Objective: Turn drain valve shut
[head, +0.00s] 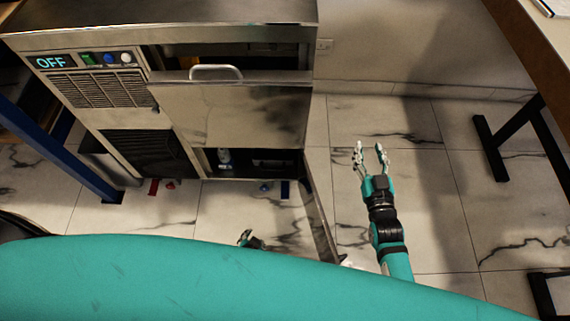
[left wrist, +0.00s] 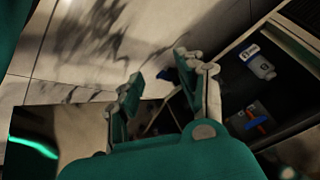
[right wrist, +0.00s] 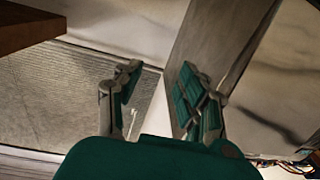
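A steel machine (head: 236,113) has an "OFF" display at its upper left and an open lower compartment. I cannot tell for sure which part is the drain valve. Small red (head: 170,184) and blue (head: 265,187) parts show low at its base. My left gripper (head: 247,237) is low in front of the machine, mostly hidden by my teal body. The left wrist view shows its fingers (left wrist: 160,88) apart and empty, beside the compartment. My right gripper (head: 370,150) is open and empty over the floor right of the machine; its fingers also show apart in the right wrist view (right wrist: 160,88).
A white bottle (head: 224,157) stands in the lower compartment; it also shows in the left wrist view (left wrist: 260,65), near an orange-and-blue item (left wrist: 258,120). A steel panel (head: 318,205) stands open at the compartment's right. A blue post (head: 60,150) stands left.

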